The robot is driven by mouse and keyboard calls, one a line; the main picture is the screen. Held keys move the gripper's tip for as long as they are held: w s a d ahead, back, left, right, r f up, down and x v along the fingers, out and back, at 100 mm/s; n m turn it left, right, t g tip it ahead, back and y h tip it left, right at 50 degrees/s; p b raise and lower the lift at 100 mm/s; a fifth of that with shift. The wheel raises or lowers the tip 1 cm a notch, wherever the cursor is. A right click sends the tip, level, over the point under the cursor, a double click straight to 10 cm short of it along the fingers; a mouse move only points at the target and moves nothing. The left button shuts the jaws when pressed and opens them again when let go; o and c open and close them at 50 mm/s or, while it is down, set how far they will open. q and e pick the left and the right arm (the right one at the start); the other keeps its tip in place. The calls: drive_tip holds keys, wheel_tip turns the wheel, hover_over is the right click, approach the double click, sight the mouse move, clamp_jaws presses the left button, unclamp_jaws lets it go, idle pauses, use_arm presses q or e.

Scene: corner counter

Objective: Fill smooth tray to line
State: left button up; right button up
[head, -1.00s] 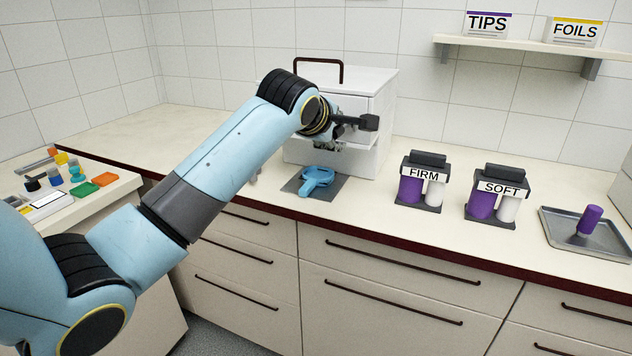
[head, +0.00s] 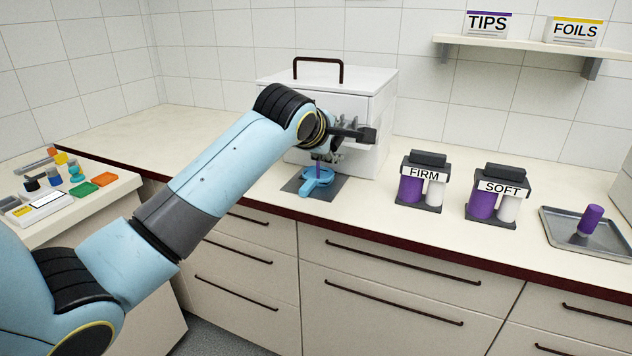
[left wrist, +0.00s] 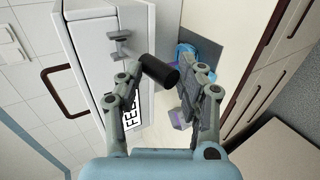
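The light-blue tray (head: 316,178) lies on a dark grey mat (head: 293,186) in front of the white box-shaped machine (head: 372,101). A thin purple strand (head: 317,166) reaches down to the tray from beneath my gripper. My left gripper (head: 338,138) is at the machine's front, above the tray. The tray (left wrist: 186,52) is partly hidden there behind handle and finger. The fill line cannot be made out. My right gripper is not in view.
Cartridge stands labelled FIRM (head: 424,180) and SOFT (head: 498,196) stand to the right. Small colored items lie on the left side counter (head: 110,198). The counter front before the stands is clear.

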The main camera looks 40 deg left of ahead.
use_arm(q)
drive_tip(key=shift+s+d+f, duration=0.1)
drive_tip(key=shift+s+f, duration=0.25)
drive_tip(key=shift+f, duration=0.25)
drive_tip(key=shift+s+d+f, duration=0.1)
drive_tip(key=shift+s+f, duration=0.25)
drive_tip(key=shift+f, duration=0.2)
idle(0.4)
drive_tip(key=shift+r, duration=0.1)
idle(2.8)
